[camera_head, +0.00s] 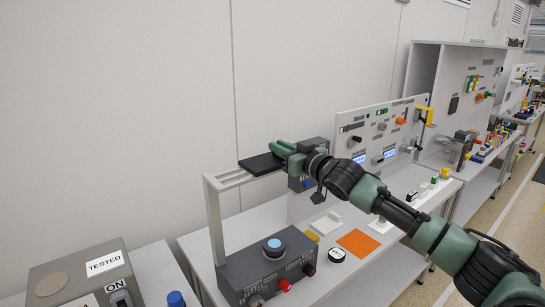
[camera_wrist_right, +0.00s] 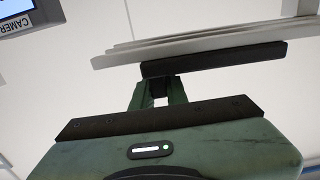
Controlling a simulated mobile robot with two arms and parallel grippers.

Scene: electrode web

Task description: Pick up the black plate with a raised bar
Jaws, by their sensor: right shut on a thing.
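The black plate (camera_head: 262,164) is at the top of a light grey upright frame (camera_head: 214,215) in the head view, at or just above the frame's top rails. My right gripper (camera_head: 282,149) reaches it from the right and is shut on its raised bar. In the right wrist view the plate shows as a dark strip (camera_wrist_right: 215,59) edge-on, beyond the fingers of my right gripper (camera_wrist_right: 160,92). Pale grey rails (camera_wrist_right: 190,43) run close along it; I cannot tell whether they touch. The bar is mostly hidden between the fingers. My left gripper is not in view.
A dark control box (camera_head: 268,268) with a blue button and a red knob stands under the frame. An orange mat (camera_head: 358,243) and a round black-and-white piece (camera_head: 337,254) lie on the bench to its right. An upright panel (camera_head: 375,130) with knobs stands behind my right arm.

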